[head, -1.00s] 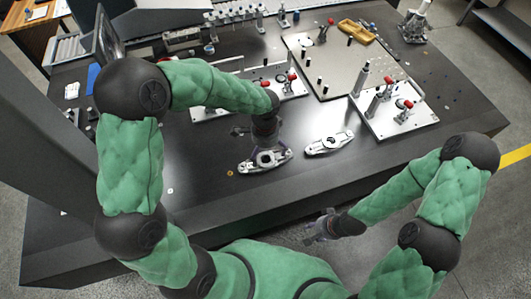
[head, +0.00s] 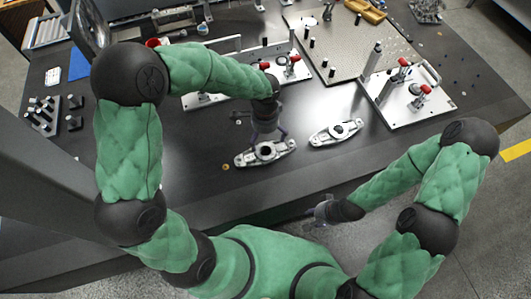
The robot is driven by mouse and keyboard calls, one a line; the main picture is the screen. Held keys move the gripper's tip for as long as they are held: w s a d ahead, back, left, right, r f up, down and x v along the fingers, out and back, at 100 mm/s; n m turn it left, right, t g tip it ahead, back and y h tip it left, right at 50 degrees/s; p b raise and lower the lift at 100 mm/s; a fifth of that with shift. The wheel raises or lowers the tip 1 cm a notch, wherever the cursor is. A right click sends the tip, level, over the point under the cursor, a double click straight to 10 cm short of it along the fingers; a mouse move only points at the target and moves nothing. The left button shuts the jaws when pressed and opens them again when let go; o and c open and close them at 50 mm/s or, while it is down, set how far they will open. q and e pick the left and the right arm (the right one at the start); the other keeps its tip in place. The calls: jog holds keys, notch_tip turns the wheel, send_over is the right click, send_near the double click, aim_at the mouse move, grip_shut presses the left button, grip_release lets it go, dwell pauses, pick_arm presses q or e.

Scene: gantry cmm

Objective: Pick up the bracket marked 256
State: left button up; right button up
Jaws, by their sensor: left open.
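Two silver-grey brackets lie on the dark table. The left bracket (head: 247,158) is under my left gripper (head: 267,138), and the right bracket (head: 337,133) lies apart from it, clear of both grippers. The number 256 cannot be read on either. My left gripper points down and is open, with its fingers spread at the left bracket's middle ring; I cannot tell whether they touch it. My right gripper (head: 322,210) hangs in front of the table's front edge, away from the brackets; its jaws are too small and blurred to judge.
A fixture plate with red-handled clamps (head: 405,90) stands at the right, and another plate (head: 205,98) stands behind my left forearm. A perforated plate (head: 345,50) lies at the back. Small black parts (head: 45,112) stand at the left. The table in front of the brackets is mostly clear.

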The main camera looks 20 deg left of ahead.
pick_arm(q)
jog(key=b, duration=0.2)
send_near(266, 149)
jog(key=s, duration=0.1)
jog(key=s+f, duration=0.1)
jog(key=shift+s+d, duration=0.2)
jog(key=shift+s, duration=0.1)
jog(key=f+b, duration=0.2)
jog(key=f, duration=0.3)
jog(key=shift+w, duration=0.2)
jog(key=shift+r, duration=0.1)
jog(key=c, duration=1.7)
